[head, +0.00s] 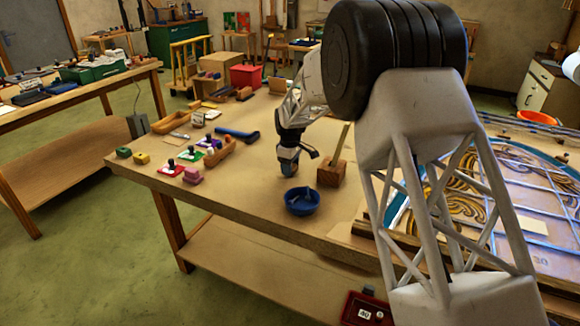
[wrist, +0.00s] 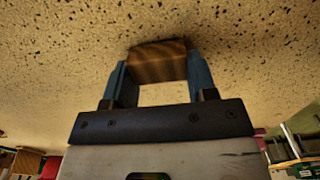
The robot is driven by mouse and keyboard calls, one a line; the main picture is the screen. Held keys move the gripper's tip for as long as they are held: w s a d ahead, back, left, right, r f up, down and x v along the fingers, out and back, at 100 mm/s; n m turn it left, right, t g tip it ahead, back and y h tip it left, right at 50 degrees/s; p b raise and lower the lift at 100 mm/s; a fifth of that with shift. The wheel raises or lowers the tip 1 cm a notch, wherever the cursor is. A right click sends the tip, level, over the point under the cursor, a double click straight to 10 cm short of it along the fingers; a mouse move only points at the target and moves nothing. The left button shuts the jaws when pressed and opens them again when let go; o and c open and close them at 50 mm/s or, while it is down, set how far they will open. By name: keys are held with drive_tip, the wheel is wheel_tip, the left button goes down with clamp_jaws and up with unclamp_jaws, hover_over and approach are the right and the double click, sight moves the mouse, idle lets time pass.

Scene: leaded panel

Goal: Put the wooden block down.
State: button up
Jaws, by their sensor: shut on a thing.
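In the wrist view, my gripper (wrist: 158,68) is shut on a brown wooden block (wrist: 157,62) with dark grain, one blue finger at each side. Speckled tan tabletop fills the view around the block. In the head view, my gripper (head: 289,164) points down low over the workbench (head: 255,203), behind a blue bowl. The held block is hardly distinguishable there, covered by the fingers. I cannot tell whether its underside touches the bench.
A blue bowl (head: 302,201) stands in front of my gripper. A brown block with an upright stick (head: 331,173) stands close on the right. Stamps and pads (head: 185,163) and a blue-handled tool (head: 237,134) lie left. A leaded panel (head: 545,185) lies right. Bench left of the bowl is clear.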

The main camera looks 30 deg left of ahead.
drive_tip(key=shift+f, duration=0.1)
drive_tip(key=o, duration=0.9)
wheel_tip(320, 180, up, 12)
idle(0.5)
idle(0.4)
